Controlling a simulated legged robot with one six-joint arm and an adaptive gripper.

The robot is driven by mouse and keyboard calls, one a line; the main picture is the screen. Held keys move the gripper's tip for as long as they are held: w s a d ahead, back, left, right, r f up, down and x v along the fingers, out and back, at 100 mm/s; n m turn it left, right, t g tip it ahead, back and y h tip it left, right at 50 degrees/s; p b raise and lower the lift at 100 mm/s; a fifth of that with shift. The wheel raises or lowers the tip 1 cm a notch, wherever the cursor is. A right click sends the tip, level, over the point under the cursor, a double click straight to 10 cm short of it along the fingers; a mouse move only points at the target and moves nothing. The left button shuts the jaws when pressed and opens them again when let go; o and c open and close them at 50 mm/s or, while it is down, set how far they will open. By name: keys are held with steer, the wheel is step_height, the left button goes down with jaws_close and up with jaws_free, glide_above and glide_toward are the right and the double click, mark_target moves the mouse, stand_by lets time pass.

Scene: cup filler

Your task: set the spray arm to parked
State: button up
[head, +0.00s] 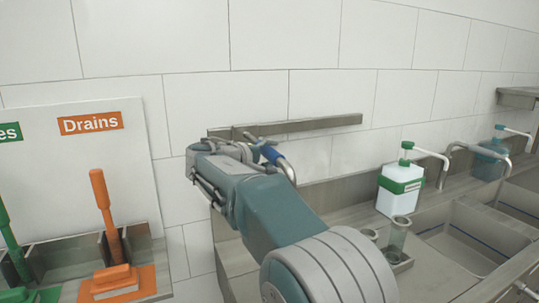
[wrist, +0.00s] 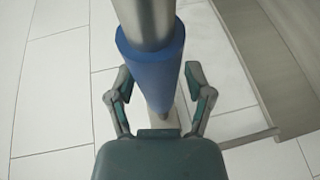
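The spray arm shows in the head view as a bent metal tube (head: 288,172) with a blue sleeve (head: 269,153), in front of the tiled wall. In the wrist view its metal tube (wrist: 146,22) comes down from the top, and the blue sleeve (wrist: 150,65) fills the middle of the picture. My gripper (wrist: 159,80) has its two fingers spread, one on each side of the sleeve. I cannot tell whether either finger touches it. In the head view my wrist hides part of the tube and most of the fingers.
A metal wall rail (head: 310,124) runs behind my wrist. An orange-handled tool (head: 106,215) stands under the "Drains" sign (head: 90,123).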

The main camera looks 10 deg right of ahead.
jaws_close()
steer(key=s+a, duration=0.1)
steer(key=a, duration=0.5)
steer(key=shift+s+a+f, duration=0.15)
steer(key=shift+f, duration=0.05)
steer(key=o, duration=0.6)
jaws_free()
steer(key=shift+c, duration=0.2)
steer(key=shift+a+r, duration=0.1)
steer(key=shift+a, duration=0.1)
